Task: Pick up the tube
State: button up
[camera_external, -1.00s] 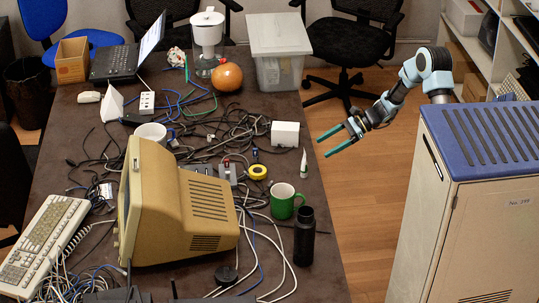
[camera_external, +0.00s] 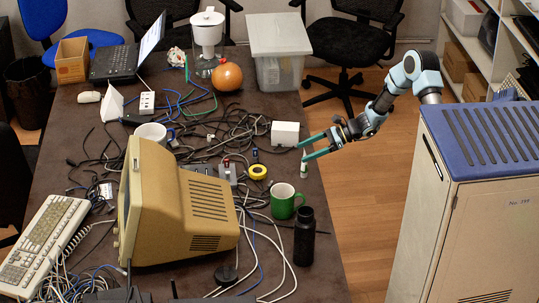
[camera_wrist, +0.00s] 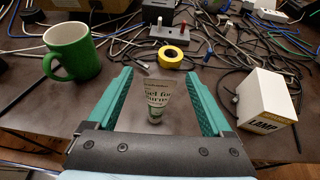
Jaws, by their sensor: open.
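The tube (camera_wrist: 157,99) is a small whitish tube with dark print and a green end, standing upright near the table's edge. It also shows in the external view (camera_external: 304,168), partly covered by a finger. My gripper (camera_external: 301,151) is open, with green fingers at the table's right edge, around the tube's place. In the wrist view my gripper (camera_wrist: 160,86) has one finger on each side of the tube, with gaps left and right. No contact with the tube shows.
A green mug (camera_wrist: 72,52) stands left of the fingers, and a white lamp box (camera_wrist: 266,98) stands close on the right. A yellow tape roll (camera_wrist: 171,58) and tangled cables lie beyond. A black bottle (camera_external: 304,238) stands near the table's edge.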

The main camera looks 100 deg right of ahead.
jog(key=shift+w+f, duration=0.2)
jog(key=shift+w, duration=0.3)
grip_shut()
dwell(0.3)
